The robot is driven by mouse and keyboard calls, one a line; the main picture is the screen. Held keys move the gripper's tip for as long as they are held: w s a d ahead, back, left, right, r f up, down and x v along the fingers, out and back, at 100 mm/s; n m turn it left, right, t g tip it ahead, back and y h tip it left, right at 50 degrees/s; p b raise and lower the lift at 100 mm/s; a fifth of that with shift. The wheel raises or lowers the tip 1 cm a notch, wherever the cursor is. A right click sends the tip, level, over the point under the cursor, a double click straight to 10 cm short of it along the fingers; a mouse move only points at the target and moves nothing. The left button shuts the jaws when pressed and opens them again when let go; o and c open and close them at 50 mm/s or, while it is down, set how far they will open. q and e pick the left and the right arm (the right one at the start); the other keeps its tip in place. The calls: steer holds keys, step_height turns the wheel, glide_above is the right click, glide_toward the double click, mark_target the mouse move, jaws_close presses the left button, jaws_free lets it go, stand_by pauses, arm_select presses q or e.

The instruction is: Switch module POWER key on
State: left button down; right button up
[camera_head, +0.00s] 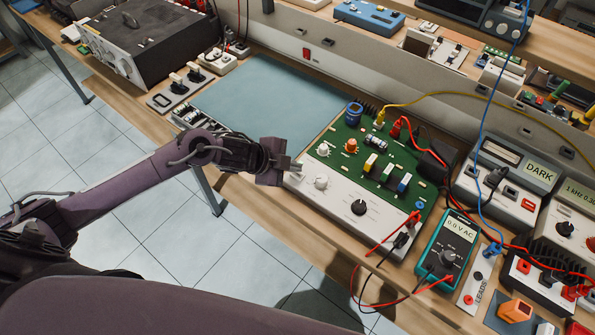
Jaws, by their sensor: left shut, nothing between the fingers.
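The module is a green circuit board with a white front panel (338,208) on the bench, right of centre. The panel carries a black knob (358,207) and a white knob (321,182). My left gripper (296,166) comes in from the left, shut and empty, with its tip at the panel's left end. I cannot tell whether it touches the panel. I cannot make out the POWER key; the gripper partly covers that end of the panel. My right gripper is not in view.
A blue-grey mat (265,100) lies clear left of the module. A teal multimeter (447,254) stands at its right, with red and black leads near the panel's right end. A grey instrument box (150,45) is at the back left. The bench's front edge runs below the gripper.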

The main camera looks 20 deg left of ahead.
mark_target(293, 175)
arm_select(q)
step_height(293, 175, up, 6)
steer(key=p, duration=0.4)
steer(key=shift+f+p, duration=0.1)
steer(key=shift+p, duration=0.3)
steer(key=shift+f, duration=0.1)
